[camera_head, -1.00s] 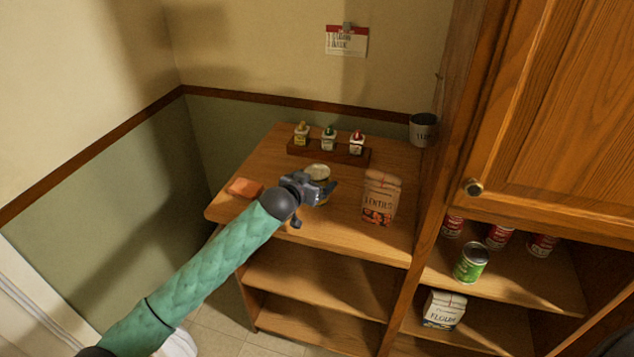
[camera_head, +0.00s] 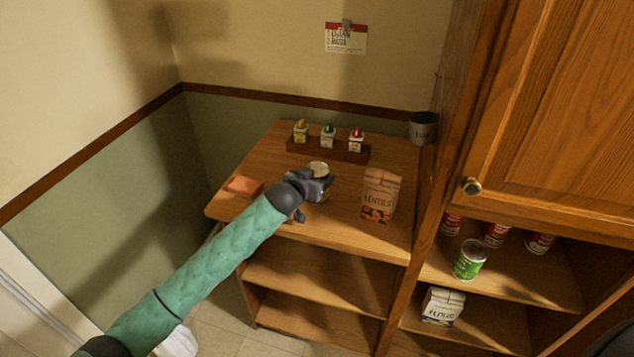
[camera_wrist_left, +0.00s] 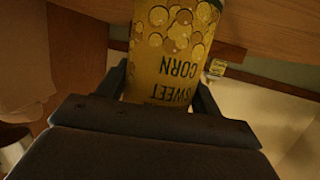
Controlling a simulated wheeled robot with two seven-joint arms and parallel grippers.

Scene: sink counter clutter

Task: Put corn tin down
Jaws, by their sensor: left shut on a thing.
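The corn tin (camera_wrist_left: 172,50) is yellow with the words "SWEET CORN", upside down in the left wrist view. My left gripper (camera_wrist_left: 160,95) is shut on it, one finger on each side. In the head view the tin's pale round top (camera_head: 318,168) shows just behind my left gripper (camera_head: 318,186), which covers most of the tin. The tin is over the wooden counter top (camera_head: 340,225); I cannot tell whether its base touches the wood. My right gripper is not in view.
A paper bag (camera_head: 380,195) stands right of the tin. An orange block (camera_head: 244,186) lies to the left. A wooden rack (camera_head: 325,152) with small bottles is behind. A cabinet shelf at right holds a green tin (camera_head: 469,260) and several red tins.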

